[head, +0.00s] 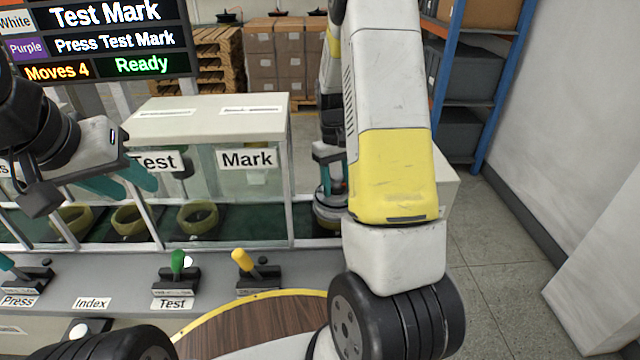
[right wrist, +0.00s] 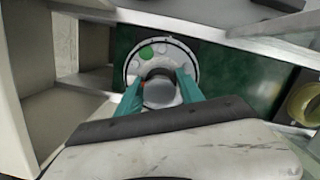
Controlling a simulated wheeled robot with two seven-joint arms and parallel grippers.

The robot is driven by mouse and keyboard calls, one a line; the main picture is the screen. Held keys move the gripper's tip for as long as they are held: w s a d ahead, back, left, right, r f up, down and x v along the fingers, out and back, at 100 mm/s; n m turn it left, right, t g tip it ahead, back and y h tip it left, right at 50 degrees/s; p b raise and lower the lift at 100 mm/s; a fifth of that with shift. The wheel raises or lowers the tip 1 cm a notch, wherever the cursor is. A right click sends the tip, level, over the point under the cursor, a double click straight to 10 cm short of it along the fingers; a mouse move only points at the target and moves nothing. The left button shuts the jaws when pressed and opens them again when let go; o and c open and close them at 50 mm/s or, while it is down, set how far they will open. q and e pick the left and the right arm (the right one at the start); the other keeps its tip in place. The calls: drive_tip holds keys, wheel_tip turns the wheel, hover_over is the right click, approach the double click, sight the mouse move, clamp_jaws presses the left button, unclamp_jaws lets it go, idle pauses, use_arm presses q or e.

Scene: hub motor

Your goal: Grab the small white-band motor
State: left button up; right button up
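A round motor with a white band (right wrist: 133,67) and a green dot sits at the end of the green belt in the right wrist view. It also shows, partly hidden by my arm, in the head view (head: 327,213). My right gripper (right wrist: 161,78) is over it, with teal fingers on both sides of its central hub. The fingers look close to the hub, but I cannot tell whether they press on it. My left gripper (head: 120,182) is at the left in front of the glass case, its teal fingers apart and nothing visible between them.
Olive ring-shaped parts (head: 198,217) stand on the belt inside the glass case (head: 215,112). Green (head: 177,262) and yellow (head: 242,260) levers stand on the grey front ledge. A round wooden table (head: 255,330) is in front. A sign (head: 110,40) reads "Moves 4" and "Ready".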

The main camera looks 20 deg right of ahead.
clamp_jaws()
drive_tip(key=shift+r, duration=0.1)
